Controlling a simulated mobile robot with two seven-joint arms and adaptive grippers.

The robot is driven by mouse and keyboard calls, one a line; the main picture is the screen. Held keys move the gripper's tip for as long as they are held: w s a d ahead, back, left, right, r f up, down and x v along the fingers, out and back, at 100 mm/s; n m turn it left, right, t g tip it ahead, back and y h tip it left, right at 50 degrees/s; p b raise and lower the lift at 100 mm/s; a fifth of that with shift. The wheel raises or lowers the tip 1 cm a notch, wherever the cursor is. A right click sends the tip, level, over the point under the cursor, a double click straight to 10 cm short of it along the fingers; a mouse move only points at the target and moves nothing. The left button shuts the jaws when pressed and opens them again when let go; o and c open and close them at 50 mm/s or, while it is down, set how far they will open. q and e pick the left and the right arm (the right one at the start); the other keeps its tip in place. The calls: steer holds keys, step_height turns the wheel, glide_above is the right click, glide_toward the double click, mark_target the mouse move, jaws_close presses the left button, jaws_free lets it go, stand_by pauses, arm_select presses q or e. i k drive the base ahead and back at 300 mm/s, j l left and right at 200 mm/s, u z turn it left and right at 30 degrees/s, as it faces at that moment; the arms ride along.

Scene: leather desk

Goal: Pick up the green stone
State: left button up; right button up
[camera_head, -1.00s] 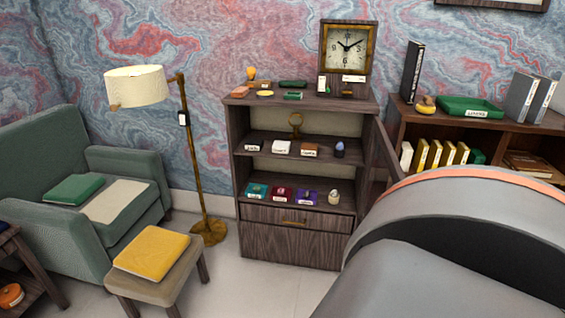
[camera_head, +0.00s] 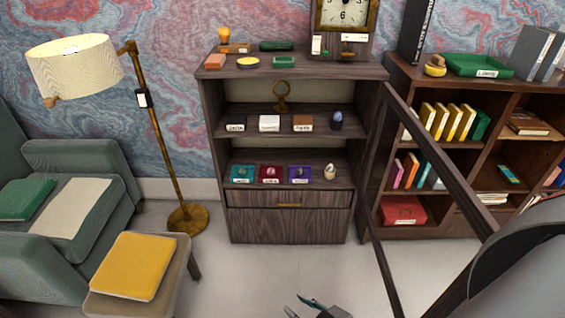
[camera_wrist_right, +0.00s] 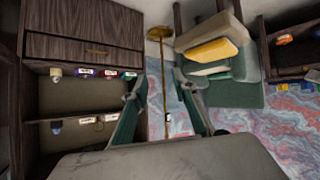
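The wooden display cabinet (camera_head: 289,225) stands ahead with its glass door (camera_head: 440,170) swung open to the right. On its lower shelf, small stones sit on a teal pad (camera_head: 242,173), a red pad (camera_head: 270,173) and a purple pad (camera_head: 300,174), each with a label. The stones are too small for me to tell which is green. My right gripper (camera_head: 312,305) shows at the bottom edge of the head view, well short of the cabinet. In the right wrist view its fingers (camera_wrist_right: 157,84) are spread with nothing between them. My left gripper is not in view.
A floor lamp (camera_head: 187,218), an armchair (camera_head: 80,165) and a stool with a yellow cushion (camera_head: 133,265) stand left. A bookcase (camera_head: 420,225) stands right, behind the open door. The floor before the cabinet is clear. Small items fill the cabinet's top and middle shelf.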

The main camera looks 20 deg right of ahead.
mark_target(242, 171)
steer(key=i+z, duration=0.25)
steer(key=z, duration=0.2)
steer(key=i+z, duration=0.25)
steer(key=z, duration=0.2)
steer(key=i+j+z, duration=0.2)
steer(key=z, duration=0.25)
